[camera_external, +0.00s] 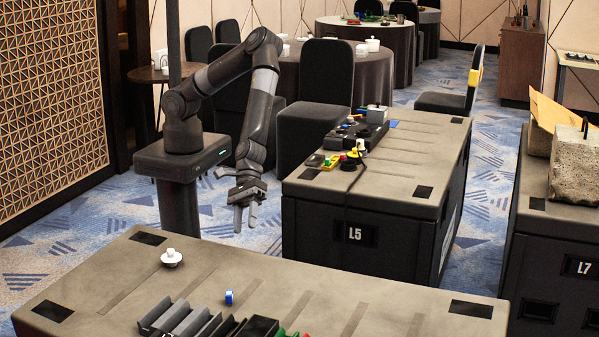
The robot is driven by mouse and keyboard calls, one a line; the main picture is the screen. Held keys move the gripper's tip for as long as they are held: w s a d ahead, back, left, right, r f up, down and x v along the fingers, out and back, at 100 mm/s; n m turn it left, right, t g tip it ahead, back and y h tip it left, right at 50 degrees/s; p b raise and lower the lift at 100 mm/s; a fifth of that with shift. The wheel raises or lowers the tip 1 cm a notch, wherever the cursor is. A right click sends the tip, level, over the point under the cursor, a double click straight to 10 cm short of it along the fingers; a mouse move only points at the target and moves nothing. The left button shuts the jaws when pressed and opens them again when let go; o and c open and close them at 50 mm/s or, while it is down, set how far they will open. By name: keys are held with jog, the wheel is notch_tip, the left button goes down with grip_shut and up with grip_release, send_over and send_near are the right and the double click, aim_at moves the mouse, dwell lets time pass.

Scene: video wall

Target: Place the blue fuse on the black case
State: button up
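A small blue cylinder with a pale end, likely the blue fuse (229,297), is on the near grey-topped case (330,290), at the picture's lower middle. A black box (262,328) shows at the bottom edge, cut off by the frame. A dark case (368,134) lies on the L5 crate behind. I cannot tell which of these is the black case. My gripper (245,222) hangs beyond the near case's far edge, pointing down. Its fingers are apart with nothing visible between them. It is clear of the blue fuse.
A white knobbed piece (171,258) stands left on the near case. Grey trays (180,320) and red and green bits lie at the bottom edge. The L5 crate (350,222) carries yellow, green and red items. The near case's right half looks mostly clear.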

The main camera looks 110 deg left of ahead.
jog(key=d+f+n+h, duration=0.1)
jog(key=d+n, duration=0.1)
jog(key=d+f+n, duration=0.2)
jog(key=w+d+f+n+t+h, duration=0.1)
jog(key=d+n, duration=0.2)
jog(key=shift+d+f+h, duration=0.1)
jog(key=shift+f+h, duration=0.05)
jog(key=shift+h, duration=0.15)
jog(key=shift+w+d+f+n+t, duration=0.25)
jog(key=shift+d+n+t, duration=0.1)
jog(key=shift+n, duration=0.25)
send_near(230, 291)
jog(key=shift+w+d+f, duration=0.7)
jog(key=shift+w+d, duration=0.1)
jog(key=shift+d, duration=0.25)
jog(key=shift+s+x, duration=0.2)
jog(key=shift+x, duration=1.1)
jog(key=shift+s+x, duration=0.2)
jog(key=shift+x, duration=1.15)
jog(key=shift+f, duration=0.15)
grip_shut()
